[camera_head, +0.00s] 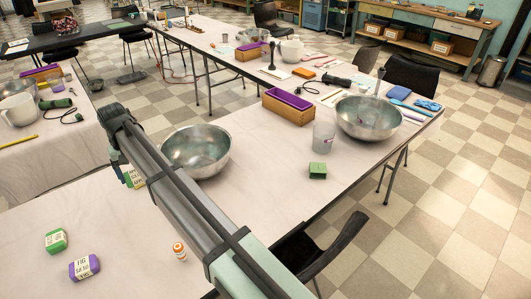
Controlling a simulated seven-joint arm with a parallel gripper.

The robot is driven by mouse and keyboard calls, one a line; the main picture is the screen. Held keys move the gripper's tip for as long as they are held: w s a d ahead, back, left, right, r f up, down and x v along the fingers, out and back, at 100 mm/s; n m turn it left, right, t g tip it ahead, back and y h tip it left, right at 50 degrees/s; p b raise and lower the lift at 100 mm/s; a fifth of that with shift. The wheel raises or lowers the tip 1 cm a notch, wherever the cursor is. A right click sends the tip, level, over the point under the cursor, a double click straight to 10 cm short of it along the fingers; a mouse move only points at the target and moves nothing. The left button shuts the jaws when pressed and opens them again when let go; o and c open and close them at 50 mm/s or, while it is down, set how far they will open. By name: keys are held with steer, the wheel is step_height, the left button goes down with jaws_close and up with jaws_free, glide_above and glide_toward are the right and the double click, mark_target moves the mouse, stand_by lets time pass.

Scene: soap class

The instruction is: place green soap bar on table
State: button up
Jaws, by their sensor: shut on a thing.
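My gripper (122,172) is at the far end of my arm, over the near table, and mostly hidden behind the arm. It is shut on a green and yellowish bar (134,178), which shows only in part beside the arm; I cannot tell its height above the table (130,235). A green soap bar (56,241) with a pale label lies on the table at the lower left. A purple soap bar (85,267) with a white label lies near it.
A small orange and white bottle (179,251) stands beside my arm. A steel bowl (197,152), a green block (317,171), a clear cup (324,137) and another steel bowl (368,118) are beyond it. The table between the soaps and bottle is clear.

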steer(key=w+d, duration=0.4)
steer(key=d, duration=1)
steer(key=w+d, duration=0.4)
steer(key=d, duration=1)
steer(key=w+d, duration=0.5)
steer(key=d, duration=0.9)
steer(key=shift+n, duration=0.4)
steer(key=shift+s+a+f, duration=0.1)
steer(key=shift+a+f, duration=0.05)
steer(key=shift+f, duration=2.35)
steer(key=shift+a+f, duration=0.15)
steer(key=shift+f, duration=2.35)
steer(key=shift+s+a+f, duration=0.1)
steer(key=shift+a+f, duration=0.05)
steer(key=shift+f, duration=2.35)
steer(key=shift+f, duration=0.1)
steer(key=o, duration=0.9)
step_height(320, 180, up, 12)
steer(key=shift+r, duration=0.15)
